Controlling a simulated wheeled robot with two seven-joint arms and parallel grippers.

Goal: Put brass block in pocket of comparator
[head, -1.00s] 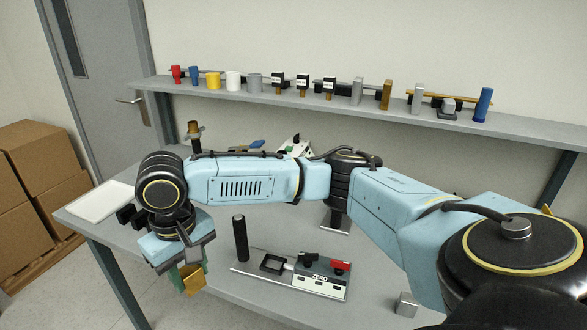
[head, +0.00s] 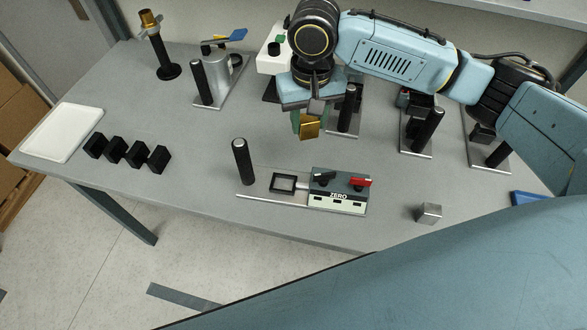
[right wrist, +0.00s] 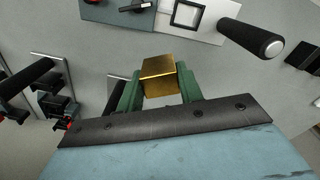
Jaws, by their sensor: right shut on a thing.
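The brass block (head: 309,126) is gold and box-shaped, held between the green fingers of my right gripper (head: 296,124). In the right wrist view, the brass block (right wrist: 159,78) sits between the fingertips of the gripper (right wrist: 158,88). The comparator (head: 338,190) stands near the table's front edge, with a "ZERO" label, a black knob and a red knob. Its pocket (head: 283,183) is a black square frame on the left part of its base and looks empty. The block is above and behind the comparator, apart from it. My left gripper is not seen.
A black upright post (head: 243,161) stands at the left end of the comparator. A silver block (head: 428,214) lies to its right. Several black blocks (head: 127,151) and a white tray (head: 62,132) are at the left. Fixtures with black handles (head: 427,131) stand behind.

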